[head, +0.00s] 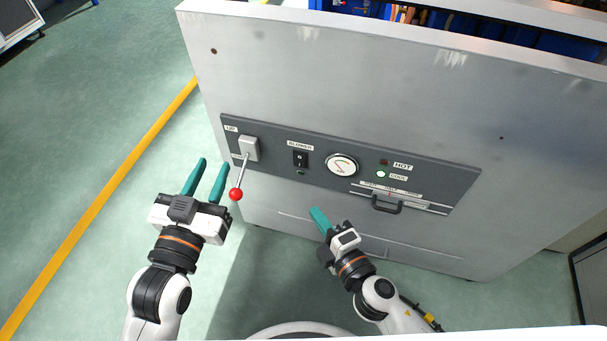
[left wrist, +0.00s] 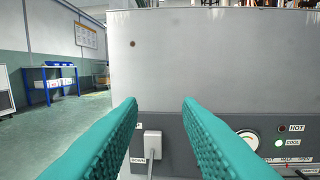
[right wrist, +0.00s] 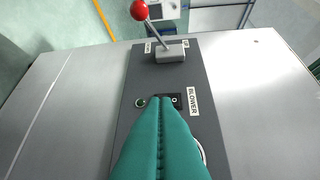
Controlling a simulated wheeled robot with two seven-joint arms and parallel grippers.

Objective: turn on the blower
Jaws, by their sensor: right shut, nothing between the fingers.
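The blower switch (head: 300,159) is a small black rocker under the BLOWER label (head: 300,146) on the dark panel of the grey machine. In the right wrist view the switch (right wrist: 176,101) is partly hidden behind my fingertips. My right gripper (head: 316,212) is shut and empty, below and in front of the panel; in the right wrist view its fingertips (right wrist: 161,99) line up with the switch, and I cannot tell whether they touch it. My left gripper (head: 212,165) is open and empty, left of the red-knobbed lever, its fingers (left wrist: 160,104) pointing toward the machine.
The lever with the red knob (head: 236,194) sticks out between my left gripper and the switch. A round gauge (head: 341,165), HOT and COOL lamps with the COOL lamp (head: 381,174) lit, and a slider handle (head: 387,206) are to the right. Open floor lies left.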

